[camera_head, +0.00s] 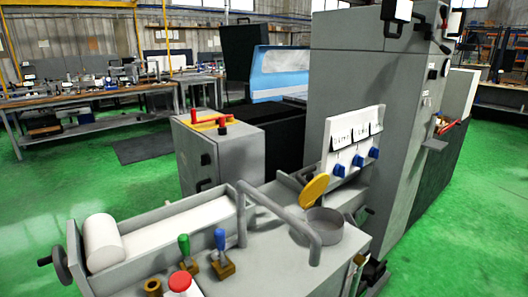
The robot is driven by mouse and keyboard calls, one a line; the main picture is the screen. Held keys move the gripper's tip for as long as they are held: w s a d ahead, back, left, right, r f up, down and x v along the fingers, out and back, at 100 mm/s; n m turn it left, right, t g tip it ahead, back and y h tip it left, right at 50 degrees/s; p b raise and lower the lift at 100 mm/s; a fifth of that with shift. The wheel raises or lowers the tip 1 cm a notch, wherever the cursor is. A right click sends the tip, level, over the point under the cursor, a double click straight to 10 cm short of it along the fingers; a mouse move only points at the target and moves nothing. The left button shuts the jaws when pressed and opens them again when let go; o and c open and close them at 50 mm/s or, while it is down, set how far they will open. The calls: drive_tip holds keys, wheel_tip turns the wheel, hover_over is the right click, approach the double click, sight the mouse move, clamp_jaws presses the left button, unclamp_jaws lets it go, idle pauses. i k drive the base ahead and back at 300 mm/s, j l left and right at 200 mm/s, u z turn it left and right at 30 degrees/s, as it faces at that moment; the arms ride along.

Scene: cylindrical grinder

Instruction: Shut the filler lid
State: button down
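The filler lid (314,189) is a yellow disc, and it stands open and steeply tilted. It is at the back left rim of a short grey round filler neck (324,232) on top of the grey machine. The mouth of the neck is uncovered. A grey bent bar (272,205) runs just left of the neck, and its front end comes down close to it. My gripper does not show in this view.
Blue knobs (357,160) on a white labelled panel stand behind the lid. Green (184,246) and blue (220,240) levers and a red button (180,281) are at the front left. A tall grey cabinet (352,75) rises behind. Green floor (475,210) is clear at right.

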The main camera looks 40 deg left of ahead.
sight(312, 190)
drive_tip(key=i+l+u, duration=0.2)
drive_tip(key=i+u, duration=0.3)
drive_tip(key=i+l+u, duration=0.3)
drive_tip(key=u, duration=0.2)
drive_tip(key=i+l+u, duration=0.3)
drive_tip(key=l+u, duration=0.15)
drive_tip(key=i+l+u, duration=0.2)
drive_tip(key=l+u, duration=0.3)
drive_tip(key=l, duration=0.2)
